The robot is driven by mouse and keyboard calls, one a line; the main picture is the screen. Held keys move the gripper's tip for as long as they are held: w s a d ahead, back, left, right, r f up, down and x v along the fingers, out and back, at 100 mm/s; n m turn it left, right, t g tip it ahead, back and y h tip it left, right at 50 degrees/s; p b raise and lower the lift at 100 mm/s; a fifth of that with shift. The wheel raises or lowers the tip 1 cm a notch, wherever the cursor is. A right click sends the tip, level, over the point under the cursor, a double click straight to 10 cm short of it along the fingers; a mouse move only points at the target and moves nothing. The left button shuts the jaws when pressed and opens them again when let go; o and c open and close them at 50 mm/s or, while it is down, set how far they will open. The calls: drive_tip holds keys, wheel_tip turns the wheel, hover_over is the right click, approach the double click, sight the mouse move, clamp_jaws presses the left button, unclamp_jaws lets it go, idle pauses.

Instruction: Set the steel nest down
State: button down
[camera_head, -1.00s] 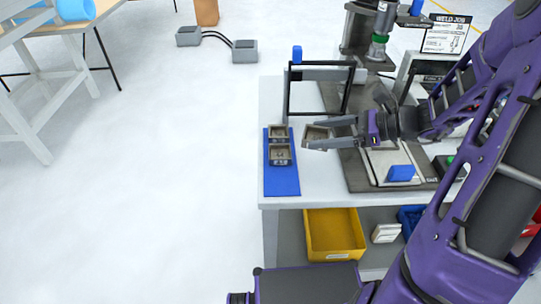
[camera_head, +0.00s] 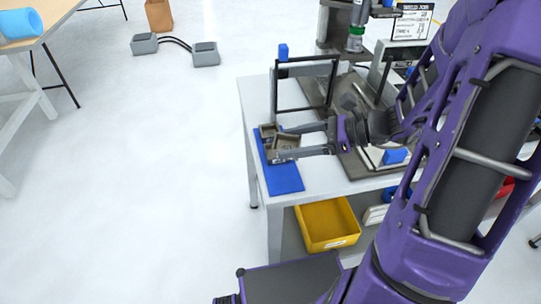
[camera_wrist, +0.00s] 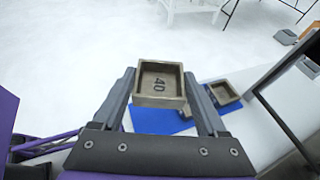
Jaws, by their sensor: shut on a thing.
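My gripper (camera_head: 283,143) is shut on a steel nest (camera_wrist: 160,100), a small square open-topped tray marked "40" as seen in the wrist view. The nest sits between the two fingers, apparently level. In the head view it is over the blue mat (camera_head: 284,179) near the left edge of the bench. Two other steel nests lie on the mat, the farther one (camera_wrist: 222,92) in plain sight and the nearer one (camera_wrist: 187,113) partly hidden behind the held nest and a finger. Whether the held nest touches anything below cannot be told.
A dark upright frame (camera_head: 306,62) stands just behind the mat. A blue block (camera_head: 394,156) lies on the bench to the right. A yellow bin (camera_head: 327,224) is on the shelf below. The mat's near end is bare.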

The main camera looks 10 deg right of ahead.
sight(289, 180)
drive_tip(key=shift+s+a+f, duration=0.1)
drive_tip(key=shift+a+f, duration=0.05)
drive_tip(key=shift+f, duration=0.1)
wheel_tip(289, 180, down, 10)
drive_tip(key=shift+r+b, duration=0.25)
drive_tip(key=shift+b, duration=0.9)
drive_tip(key=shift+f, duration=0.2)
drive_tip(key=shift+c, duration=1)
unclamp_jaws()
drive_tip(key=shift+r, duration=0.15)
